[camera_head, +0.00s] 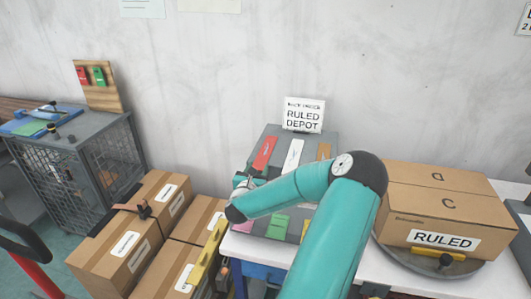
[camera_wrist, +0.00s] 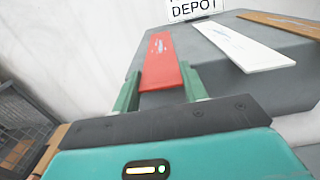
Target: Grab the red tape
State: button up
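The red tape (camera_head: 264,152) is a flat red strip lying on a grey sloped board (camera_head: 310,142) below the "RULED DEPOT" sign. It also shows in the wrist view (camera_wrist: 159,52), pointing away from me. My gripper (camera_wrist: 159,78) is at its near end, with one green finger on each side of the strip. The fingers are apart; the right finger looks very close to the tape's edge, and I cannot tell contact. In the head view my gripper (camera_head: 250,178) is at the strip's lower end, partly hidden by my arm.
A white strip (camera_head: 292,155) and a tan strip (camera_head: 323,152) lie right of the red one. Green (camera_head: 278,227) and pink pieces lie lower. A carton marked "RULED" (camera_head: 445,215) stands on the right, more cartons (camera_head: 130,230) on the left. The wall is close behind.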

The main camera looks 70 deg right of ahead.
jog(key=shift+c, duration=1.1)
jog(key=shift+r, duration=0.15)
